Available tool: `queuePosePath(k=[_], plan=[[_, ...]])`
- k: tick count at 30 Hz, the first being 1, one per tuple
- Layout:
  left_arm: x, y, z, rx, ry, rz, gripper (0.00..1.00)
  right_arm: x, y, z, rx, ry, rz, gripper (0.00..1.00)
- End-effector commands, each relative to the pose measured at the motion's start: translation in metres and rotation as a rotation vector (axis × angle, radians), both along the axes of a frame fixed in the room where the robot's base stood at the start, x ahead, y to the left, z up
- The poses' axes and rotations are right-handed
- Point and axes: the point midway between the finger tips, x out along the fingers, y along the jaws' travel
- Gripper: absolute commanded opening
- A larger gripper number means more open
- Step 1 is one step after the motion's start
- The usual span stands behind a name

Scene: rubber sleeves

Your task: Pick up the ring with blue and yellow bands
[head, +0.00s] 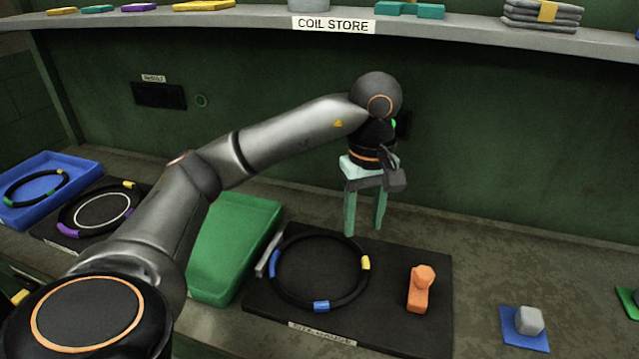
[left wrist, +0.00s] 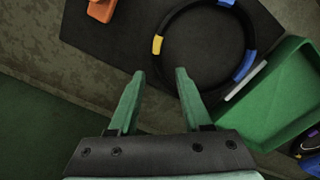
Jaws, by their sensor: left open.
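The black ring with two blue bands and one yellow band (head: 321,306) lies flat on a dark mat (head: 420,335) in the middle of the bench. It also shows in the left wrist view, its yellow band (left wrist: 157,45) nearest my fingers. My left gripper (head: 364,228) is open and empty, fingers pointing down, above the back edge of the mat and behind the ring. In the left wrist view the open fingertips (left wrist: 160,73) are apart from the ring. My right gripper is not in view.
An orange object (head: 420,288) stands on the mat right of the ring. A green tray (head: 225,250) is left of it. Another ring with purple and yellow bands (head: 68,230) and a blue tray (head: 85,168) holding a ring are farther left. A shelf (head: 450,28) runs above.

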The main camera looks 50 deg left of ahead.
Motion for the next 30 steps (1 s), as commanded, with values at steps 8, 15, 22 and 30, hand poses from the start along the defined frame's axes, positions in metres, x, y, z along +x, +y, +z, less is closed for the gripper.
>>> queuePosePath(k=[8, 15, 22, 30], plan=[[0.001, 0.0, -0.021, 0.0, 0.001, 0.0, 0.49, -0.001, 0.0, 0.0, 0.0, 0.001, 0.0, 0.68], [0.005, -0.003, -0.056, -0.001, 0.004, 0.001, 0.49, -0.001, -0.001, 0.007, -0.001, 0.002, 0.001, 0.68], [0.006, -0.003, -0.069, 0.0, -0.001, 0.0, 0.49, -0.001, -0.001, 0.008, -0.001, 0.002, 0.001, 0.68], [0.006, -0.003, -0.069, 0.0, -0.001, 0.0, 0.35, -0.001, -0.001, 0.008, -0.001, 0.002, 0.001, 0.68]])
